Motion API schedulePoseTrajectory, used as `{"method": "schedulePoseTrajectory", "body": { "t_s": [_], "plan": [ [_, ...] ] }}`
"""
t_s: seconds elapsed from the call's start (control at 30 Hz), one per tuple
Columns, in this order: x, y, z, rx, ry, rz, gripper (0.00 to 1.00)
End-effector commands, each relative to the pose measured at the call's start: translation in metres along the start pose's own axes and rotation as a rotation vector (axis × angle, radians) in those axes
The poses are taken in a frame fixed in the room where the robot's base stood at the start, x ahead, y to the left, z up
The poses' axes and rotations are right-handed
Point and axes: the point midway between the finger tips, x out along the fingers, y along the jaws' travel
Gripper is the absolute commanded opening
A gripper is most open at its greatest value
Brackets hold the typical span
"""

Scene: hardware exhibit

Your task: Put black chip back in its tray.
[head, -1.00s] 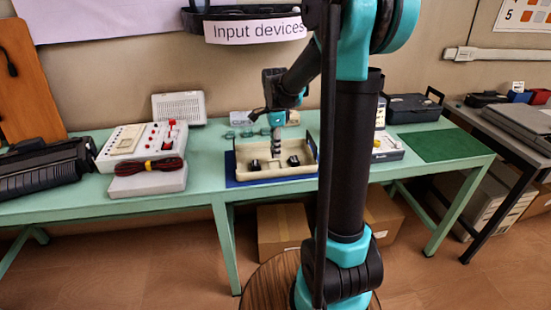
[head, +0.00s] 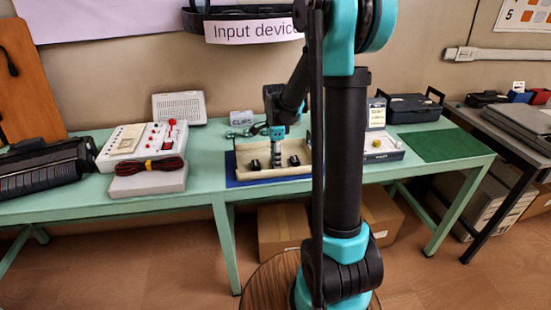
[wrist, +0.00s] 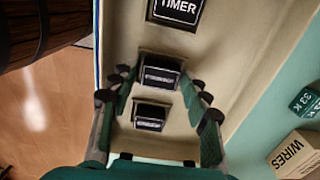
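The beige tray (head: 240,158) stands on the green table in the head view, and its inside fills the wrist view (wrist: 245,50). My gripper (head: 277,166) points down into the tray's middle. In the wrist view, the fingertips of my gripper (wrist: 159,76) close on both sides of a black chip (wrist: 160,77) with a pale label, unreadable here. Whether this chip touches the tray floor is unclear. A chip marked TIMER (wrist: 178,8) sits at one side of it and another black chip (wrist: 150,115) at the other; both sit in the tray.
A blue mat (head: 232,182) lies under the tray. A green block marked 33 K (wrist: 305,103) and a WIRES box (wrist: 297,157) stand beside it. A console with a cable (head: 145,145) is on the left, and a grey device (head: 383,150) is on the right.

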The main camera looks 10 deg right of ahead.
Motion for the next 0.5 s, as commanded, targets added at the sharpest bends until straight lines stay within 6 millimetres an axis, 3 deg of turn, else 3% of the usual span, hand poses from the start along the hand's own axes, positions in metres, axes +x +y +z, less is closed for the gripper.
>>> {"method": "schedulePoseTrajectory", "body": {
  "t_s": [0.37, 0.5],
  "plan": [
    [-0.002, 0.0, 0.0, 0.0, 0.0, 0.0, 0.58],
    [-0.013, 0.0, 0.0, 0.0, 0.0, 0.0, 0.58]
  ]
}}
